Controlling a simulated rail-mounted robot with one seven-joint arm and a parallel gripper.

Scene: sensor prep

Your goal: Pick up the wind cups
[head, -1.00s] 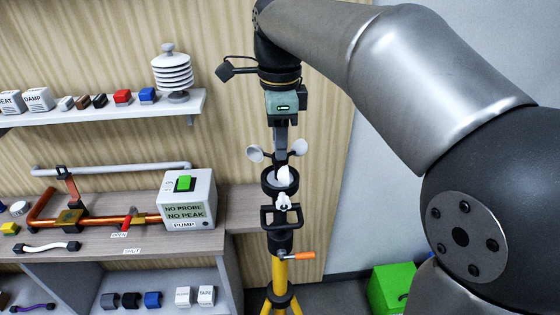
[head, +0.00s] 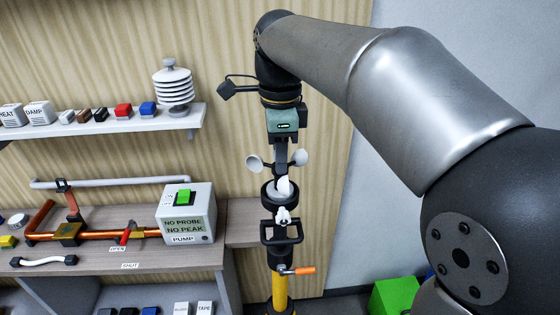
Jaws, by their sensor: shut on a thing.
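The wind cups (head: 256,163) are pale grey cups on a dark hub in the head view, one at left, one at right and one lower in front. My gripper (head: 281,158) points straight down from above and is shut on the wind cups at their hub. Its fingers partly hide the hub. The cups are above a black ring and the head of a yellow tripod (head: 280,290). I cannot tell whether the cups still touch the parts below.
A black bracket (head: 281,232) and an orange-handled lever (head: 305,270) are on the tripod. The pump box (head: 187,215) stands on the bench at left. A shelf (head: 150,119) holds small blocks and a white louvred shield (head: 173,84). A green box (head: 393,296) is at lower right.

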